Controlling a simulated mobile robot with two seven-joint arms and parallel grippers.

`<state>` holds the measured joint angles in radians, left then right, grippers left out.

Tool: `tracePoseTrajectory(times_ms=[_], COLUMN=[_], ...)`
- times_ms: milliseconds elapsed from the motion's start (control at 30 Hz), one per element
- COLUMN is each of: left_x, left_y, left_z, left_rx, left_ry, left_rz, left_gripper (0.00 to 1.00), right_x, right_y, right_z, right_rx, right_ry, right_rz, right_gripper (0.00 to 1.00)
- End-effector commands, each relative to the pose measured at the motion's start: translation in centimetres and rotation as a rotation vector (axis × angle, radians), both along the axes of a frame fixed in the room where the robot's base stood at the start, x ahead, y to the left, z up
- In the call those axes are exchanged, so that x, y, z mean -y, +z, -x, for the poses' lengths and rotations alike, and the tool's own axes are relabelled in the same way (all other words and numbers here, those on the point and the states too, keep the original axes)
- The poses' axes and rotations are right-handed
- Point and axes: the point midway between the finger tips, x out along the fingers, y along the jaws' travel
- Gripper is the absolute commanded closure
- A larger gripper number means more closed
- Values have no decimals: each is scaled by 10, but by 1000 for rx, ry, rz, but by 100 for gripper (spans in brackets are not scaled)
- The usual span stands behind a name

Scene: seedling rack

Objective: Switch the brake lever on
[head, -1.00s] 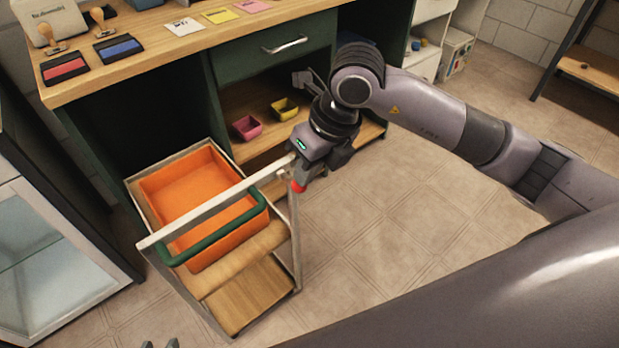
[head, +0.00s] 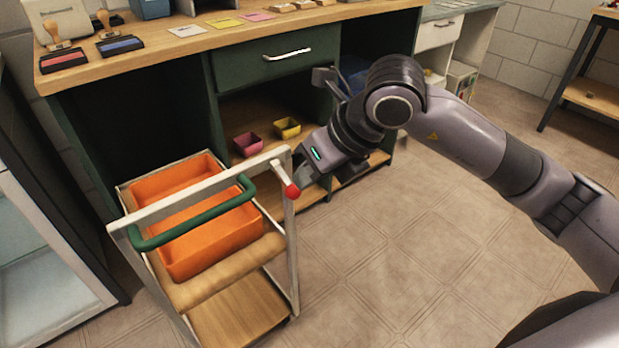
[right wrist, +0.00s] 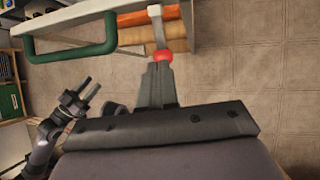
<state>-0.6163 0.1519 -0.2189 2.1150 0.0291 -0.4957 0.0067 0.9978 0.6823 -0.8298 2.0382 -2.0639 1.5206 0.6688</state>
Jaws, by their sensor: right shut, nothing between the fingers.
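The brake lever (head: 284,176) is a short white arm with a red knob (head: 292,191) at the right end of the trolley's top frame (head: 190,190). It slants down to the knob. My right gripper (head: 299,181) is shut and empty, with its tips close beside the knob. In the right wrist view the red knob (right wrist: 163,56) shows just past the finger tips (right wrist: 160,66); I cannot tell whether they touch. My left gripper (right wrist: 88,90) shows at the left of the right wrist view, open and empty. It is outside the head view.
The trolley carries an orange bin (head: 185,262) and has a green handle (head: 200,222). A desk with a green drawer (head: 275,58) stands behind it. Pink (head: 248,144) and yellow (head: 287,128) pots sit on its shelf. The floor to the right (head: 420,230) is clear.

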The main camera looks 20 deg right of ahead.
Motion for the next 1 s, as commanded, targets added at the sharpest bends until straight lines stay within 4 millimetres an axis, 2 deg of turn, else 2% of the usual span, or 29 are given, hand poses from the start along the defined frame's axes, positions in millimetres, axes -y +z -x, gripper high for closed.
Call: tracePoseTrajectory(times_ms=[400, 900, 1000], left_x=[-1, -2, -7], left_y=[8, 6, 0], left_z=[1, 1, 3], left_rx=[-3, -3, -18], left_ry=[1, 8, 16], left_rz=[-1, 2, -4], left_gripper=[59, 59, 59], right_x=[0, 0, 5], right_y=[16, 16, 22], right_z=[0, 0, -2], right_rx=[-1, -2, -1], right_ry=[0, 0, -1], right_rz=[0, 1, 1], right_gripper=[100, 100, 100])
